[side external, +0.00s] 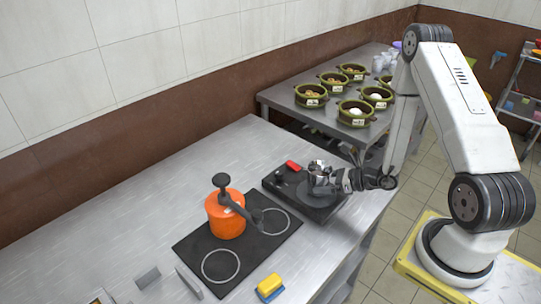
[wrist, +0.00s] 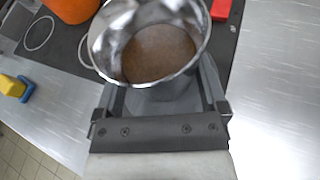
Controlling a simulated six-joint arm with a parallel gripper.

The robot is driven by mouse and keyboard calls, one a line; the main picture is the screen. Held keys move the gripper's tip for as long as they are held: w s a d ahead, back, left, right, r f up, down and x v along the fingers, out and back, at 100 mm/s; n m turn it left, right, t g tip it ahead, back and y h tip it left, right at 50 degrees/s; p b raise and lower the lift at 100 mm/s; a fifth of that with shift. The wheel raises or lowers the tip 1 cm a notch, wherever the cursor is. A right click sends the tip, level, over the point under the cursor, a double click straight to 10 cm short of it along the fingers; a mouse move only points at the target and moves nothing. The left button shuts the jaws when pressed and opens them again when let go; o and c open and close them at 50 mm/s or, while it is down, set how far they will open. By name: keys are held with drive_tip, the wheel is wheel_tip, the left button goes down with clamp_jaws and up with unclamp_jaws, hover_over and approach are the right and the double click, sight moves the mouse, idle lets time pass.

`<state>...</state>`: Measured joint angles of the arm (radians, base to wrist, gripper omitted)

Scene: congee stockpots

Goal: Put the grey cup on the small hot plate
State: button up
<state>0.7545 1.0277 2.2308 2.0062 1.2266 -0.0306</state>
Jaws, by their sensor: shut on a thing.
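The grey cup (side external: 318,169) is a shiny metal cup, upright, with a brown filling seen in the wrist view (wrist: 160,82) and a handle on its left there. My gripper (side external: 329,180) is shut on the cup from the right in the side view; its fingers also show on either side of the cup in the wrist view (wrist: 163,98). The small hot plate (side external: 329,212) is a black unit with one round grey disc. The cup is over this disc; I cannot tell whether it touches it. My gripper hides part of the disc.
A red object (side external: 293,165) lies at the hot plate's back edge. An orange pot (side external: 225,216) with a dark handle stands on the larger black hob (side external: 195,250) to the left. A yellow-blue sponge (side external: 270,286) lies in front. Green bowls (side external: 310,96) stand on the far table.

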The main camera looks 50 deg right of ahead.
sight(337, 198)
drive_tip(key=shift+f, duration=0.3)
idle(0.4)
drive_tip(key=o, duration=1.1)
drive_tip(key=shift+s+d, duration=0.1)
drive_tip(key=shift+s, duration=0.1)
drive_tip(key=shift+s+d+r, duration=0.15)
drive_tip(key=shift+s, duration=0.15)
drive_tip(key=shift+s+d+r, duration=0.1)
drive_tip(key=shift+s+r, duration=0.05)
drive_tip(key=shift+s, duration=0.15)
drive_tip(key=shift+s+d+r, duration=0.3)
drive_tip(key=shift+s, duration=0.25)
drive_tip(key=shift+v, duration=0.85)
drive_tip(key=shift+r, duration=0.2)
